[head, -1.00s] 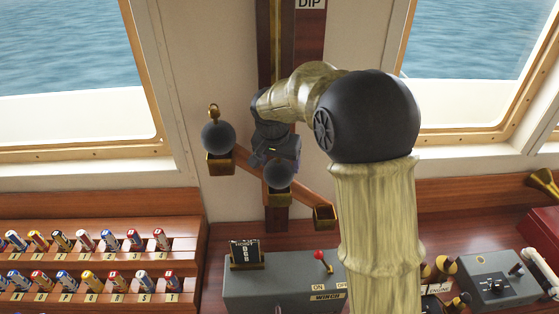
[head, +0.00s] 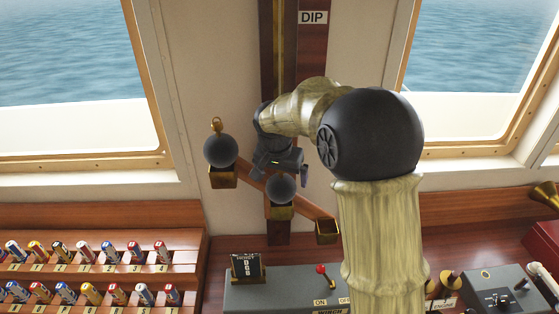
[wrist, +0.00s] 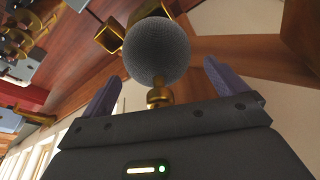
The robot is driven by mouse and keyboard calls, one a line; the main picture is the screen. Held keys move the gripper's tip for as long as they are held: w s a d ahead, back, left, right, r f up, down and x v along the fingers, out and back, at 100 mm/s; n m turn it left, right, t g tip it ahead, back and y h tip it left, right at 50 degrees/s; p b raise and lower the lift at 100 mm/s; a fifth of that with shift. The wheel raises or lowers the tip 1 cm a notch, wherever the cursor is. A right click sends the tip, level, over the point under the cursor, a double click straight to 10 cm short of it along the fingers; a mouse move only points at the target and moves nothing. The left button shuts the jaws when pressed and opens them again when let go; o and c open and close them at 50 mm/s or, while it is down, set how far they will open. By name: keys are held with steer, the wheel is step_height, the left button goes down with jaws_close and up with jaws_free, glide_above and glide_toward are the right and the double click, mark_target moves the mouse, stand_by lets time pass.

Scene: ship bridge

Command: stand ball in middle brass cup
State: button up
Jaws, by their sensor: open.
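A dark grey ball (head: 281,188) sits at the middle brass cup (head: 280,212) in the head view, its lower part against the cup's rim. In the wrist view the same ball (wrist: 157,50) has a brass knob (wrist: 159,96) facing me. My gripper (wrist: 165,80) is open, with one finger on each side of the knob and ball and visible gaps between. In the head view my gripper (head: 281,168) is just above and behind the ball. The cup's inside is hidden by the ball.
A second grey ball (head: 221,150) with a brass knob sits on the left brass cup (head: 222,180). The right brass cup (head: 327,231) shows no ball. A grey winch box (head: 285,292) with a red-knobbed lever lies below. Flag racks (head: 100,232) stand at left.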

steer(key=b+v, duration=0.3)
steer(key=v, duration=1.4)
steer(key=s+d+f+n, duration=0.1)
steer(key=s+d+f, duration=0.3)
steer(key=s+f, duration=0.2)
steer(key=s+d+f+n, duration=0.2)
steer(key=s+d+f, duration=0.2)
steer(key=f, duration=0.7)
steer(key=s+d+f+n+y, duration=0.1)
steer(key=s+d+f, duration=0.4)
steer(key=s+f, duration=0.3)
steer(key=shift+f+g, duration=0.3)
steer(key=shift+f, duration=0.15)
steer(key=shift+w, duration=0.1)
steer(key=shift+c, duration=0.5)
